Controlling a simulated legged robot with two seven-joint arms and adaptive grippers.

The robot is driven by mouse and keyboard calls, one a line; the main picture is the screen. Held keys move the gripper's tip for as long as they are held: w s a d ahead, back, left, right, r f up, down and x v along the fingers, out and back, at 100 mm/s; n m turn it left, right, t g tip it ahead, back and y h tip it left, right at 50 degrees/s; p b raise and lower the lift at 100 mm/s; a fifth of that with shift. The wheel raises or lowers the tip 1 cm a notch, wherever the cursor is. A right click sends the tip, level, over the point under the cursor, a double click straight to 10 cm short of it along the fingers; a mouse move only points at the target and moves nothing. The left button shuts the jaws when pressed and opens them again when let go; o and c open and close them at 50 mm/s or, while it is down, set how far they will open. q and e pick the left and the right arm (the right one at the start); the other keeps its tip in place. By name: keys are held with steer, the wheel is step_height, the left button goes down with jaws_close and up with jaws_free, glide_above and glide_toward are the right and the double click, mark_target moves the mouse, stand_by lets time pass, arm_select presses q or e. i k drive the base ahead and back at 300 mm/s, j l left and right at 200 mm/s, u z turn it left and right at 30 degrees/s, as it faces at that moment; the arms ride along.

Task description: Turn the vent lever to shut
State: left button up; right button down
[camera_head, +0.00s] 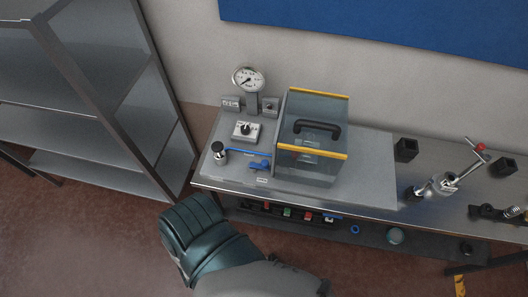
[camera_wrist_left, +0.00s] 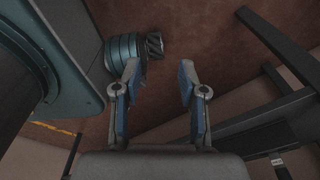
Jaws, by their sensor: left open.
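A small blue lever (camera_head: 261,165) sits on the grey plate at the front of the bench, just left of the clear box; its exact angle is hard to read at this size. A metal fitting with a dark top (camera_head: 219,153) stands to its left, and a blue tube (camera_head: 247,151) runs from it toward the box. My left gripper (camera_wrist_left: 160,68) shows only in the left wrist view, open and empty, with brown floor beyond its fingers. It is away from the lever. My right gripper is not in view.
The clear box (camera_head: 313,140) has yellow edges and a black handle. A round gauge (camera_head: 248,79) and a knob box (camera_head: 246,131) stand behind the lever. A metal clamp arm (camera_head: 445,182) is on the right. A grey shelf rack (camera_head: 95,110) stands on the left.

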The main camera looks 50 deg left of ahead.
mark_target(264, 164)
steer(key=u, duration=1.55)
